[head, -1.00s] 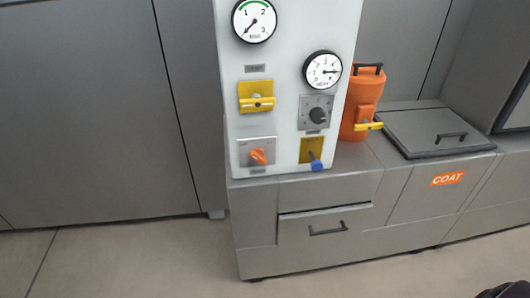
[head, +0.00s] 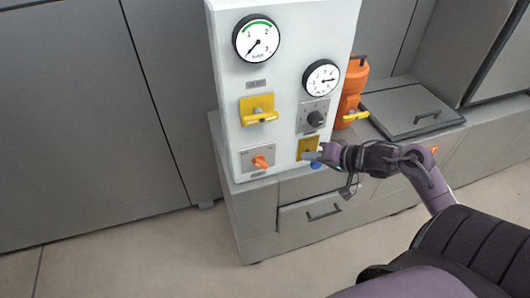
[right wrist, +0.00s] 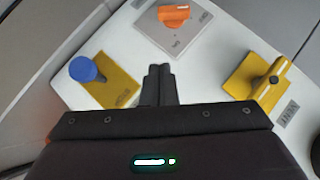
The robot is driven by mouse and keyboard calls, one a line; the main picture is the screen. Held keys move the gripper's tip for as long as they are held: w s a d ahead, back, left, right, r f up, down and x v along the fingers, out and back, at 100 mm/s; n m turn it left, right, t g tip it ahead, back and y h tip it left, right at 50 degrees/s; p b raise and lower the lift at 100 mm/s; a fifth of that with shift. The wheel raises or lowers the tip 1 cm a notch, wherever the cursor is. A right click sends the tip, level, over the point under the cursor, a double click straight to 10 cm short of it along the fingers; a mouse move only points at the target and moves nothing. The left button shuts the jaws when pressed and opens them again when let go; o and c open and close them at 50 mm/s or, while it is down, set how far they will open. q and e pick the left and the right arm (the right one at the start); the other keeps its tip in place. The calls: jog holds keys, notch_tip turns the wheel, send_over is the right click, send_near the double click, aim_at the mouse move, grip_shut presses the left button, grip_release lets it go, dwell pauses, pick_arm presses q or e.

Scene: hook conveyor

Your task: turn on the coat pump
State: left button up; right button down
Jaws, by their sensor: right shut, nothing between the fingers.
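A white control panel (head: 285,90) stands upright on a grey cabinet. Low on it are an orange rotary knob (head: 261,161) on a grey plate and a blue-tipped lever (head: 316,165) on a yellow plate (head: 308,145). The labels are too small to read, so I cannot tell which control is the coat pump's. My right gripper (head: 313,155) is shut and empty in front of the yellow plate, partly hiding the lever. In the right wrist view, its fingers (right wrist: 158,82) lie between the blue tip (right wrist: 83,70) and the orange knob (right wrist: 174,14), apart from both. My left gripper is out of view.
Above are a yellow handle (head: 259,116), a dark rotary knob (head: 315,118) and two round gauges (head: 256,39). An orange canister (head: 351,92) with a yellow lever stands behind the panel's right edge. A lidded bin (head: 412,106) is at right. The floor at left is clear.

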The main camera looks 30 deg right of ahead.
jog(key=shift+a+r, duration=0.1)
jog(key=shift+r, duration=0.5)
jog(key=shift+s, duration=0.1)
send_near(264, 161)
jog(key=w+d, duration=0.1)
jog(key=w, duration=0.3)
jog(key=shift+w+a+f+p, duration=0.2)
jog(key=shift+a+f+p, duration=0.25)
jog(key=shift+a+f, duration=0.25)
jog(key=shift+w+a+f+p, duration=0.2)
jog(key=shift+a+f+p, duration=0.2)
jog(key=shift+a+f, duration=0.35)
jog(key=shift+d+f, duration=0.1)
jog(key=shift+d, duration=0.05)
